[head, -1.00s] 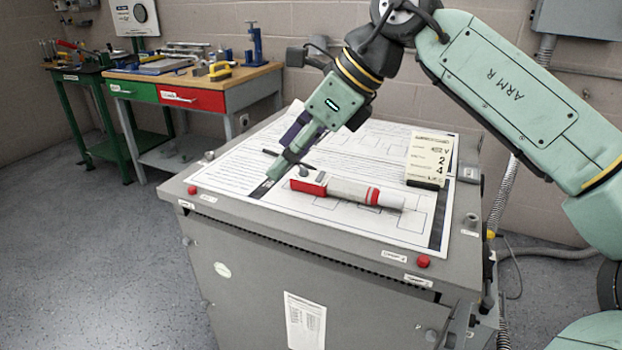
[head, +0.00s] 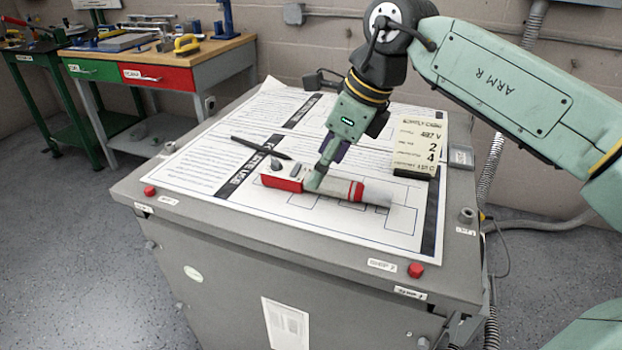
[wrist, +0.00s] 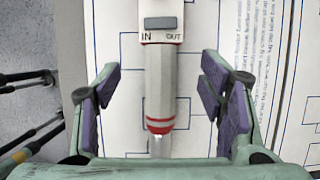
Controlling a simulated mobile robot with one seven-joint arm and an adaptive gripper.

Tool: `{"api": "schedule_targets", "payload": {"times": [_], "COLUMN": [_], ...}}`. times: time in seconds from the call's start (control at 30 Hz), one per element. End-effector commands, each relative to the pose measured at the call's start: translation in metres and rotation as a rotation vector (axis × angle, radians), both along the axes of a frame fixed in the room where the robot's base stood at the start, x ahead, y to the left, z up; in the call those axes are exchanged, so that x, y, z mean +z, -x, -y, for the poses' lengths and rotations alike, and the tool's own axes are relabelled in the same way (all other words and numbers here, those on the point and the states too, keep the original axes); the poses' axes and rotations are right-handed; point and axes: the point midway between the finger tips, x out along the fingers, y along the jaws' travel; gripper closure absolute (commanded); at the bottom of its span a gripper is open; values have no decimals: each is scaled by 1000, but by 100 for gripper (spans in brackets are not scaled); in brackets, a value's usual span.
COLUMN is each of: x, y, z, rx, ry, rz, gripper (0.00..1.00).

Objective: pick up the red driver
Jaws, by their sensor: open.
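The red driver (head: 338,187) lies on its side on the printed sheet on top of the grey cabinet. It has a red and white block at its left end, a pale round body and red bands toward the right. It also shows in the wrist view (wrist: 160,95), running up the middle, with a grey switch and "IN" and "OUT" marks. My gripper (head: 318,178) is over the driver's middle, pointing down. In the wrist view its open purple-padded fingers (wrist: 161,78) stand on either side of the driver, with a gap on both sides.
The printed sheet (head: 205,165) covers most of the cabinet top (head: 210,216). A dark pen-like stick (head: 260,148) lies behind the driver, and a pale placard (head: 416,150) stands to the right. Red buttons (head: 416,270) sit on the front edge. A workbench (head: 215,53) is at the back left.

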Motion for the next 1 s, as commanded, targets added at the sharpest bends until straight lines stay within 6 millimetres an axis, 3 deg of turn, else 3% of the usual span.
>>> {"api": "schedule_targets", "payload": {"times": [0.2,0.5,1.0], "x": [-27,-32,-31], "y": [-3,-4,-4], "z": [-8,-9,-9], "rx": [2,2,2], "ry": [-1,-1,-2], "rz": [0,3,1], "gripper": [37,37,71]}}
